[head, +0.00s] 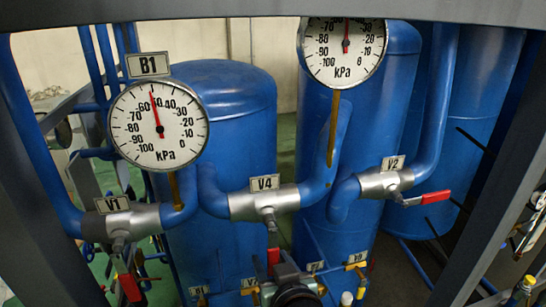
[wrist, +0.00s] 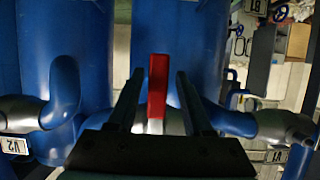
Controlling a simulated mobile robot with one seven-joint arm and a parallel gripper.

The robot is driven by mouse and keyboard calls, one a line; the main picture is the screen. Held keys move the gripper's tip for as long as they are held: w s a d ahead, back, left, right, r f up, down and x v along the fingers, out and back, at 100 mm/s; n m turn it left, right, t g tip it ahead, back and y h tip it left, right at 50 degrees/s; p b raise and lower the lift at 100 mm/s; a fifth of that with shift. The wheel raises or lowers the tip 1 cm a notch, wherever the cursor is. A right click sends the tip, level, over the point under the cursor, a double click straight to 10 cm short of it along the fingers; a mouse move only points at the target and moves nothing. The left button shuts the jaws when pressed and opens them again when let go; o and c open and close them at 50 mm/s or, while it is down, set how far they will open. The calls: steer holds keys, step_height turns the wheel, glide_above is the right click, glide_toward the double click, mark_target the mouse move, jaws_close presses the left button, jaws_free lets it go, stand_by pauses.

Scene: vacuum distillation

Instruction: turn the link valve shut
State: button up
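The valve tagged V4 (head: 264,201), which sits on the pipe between the two blue tanks, appears to be the link valve. Its red handle (head: 273,257) hangs down from the silver body, across the pipe. In the wrist view the red handle (wrist: 158,85) stands between the two dark fingers of my gripper (wrist: 160,76), with a gap on each side. My gripper is open around the handle. In the head view my gripper (head: 287,272) is seen low in the middle, at the handle's lower end; its fingers are hard to make out there.
Valve V1 (head: 120,222) at left has its red handle hanging down. Valve V2 (head: 385,183) at right has its red handle along to the right. Gauge B1 (head: 158,124) reads about -55 kPa. Grey frame bars (head: 50,200) border the view. Small tagged valves sit below.

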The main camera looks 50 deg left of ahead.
stand_by(0.3)
steer(key=b+v, duration=0.4)
steer(key=v, duration=0.9)
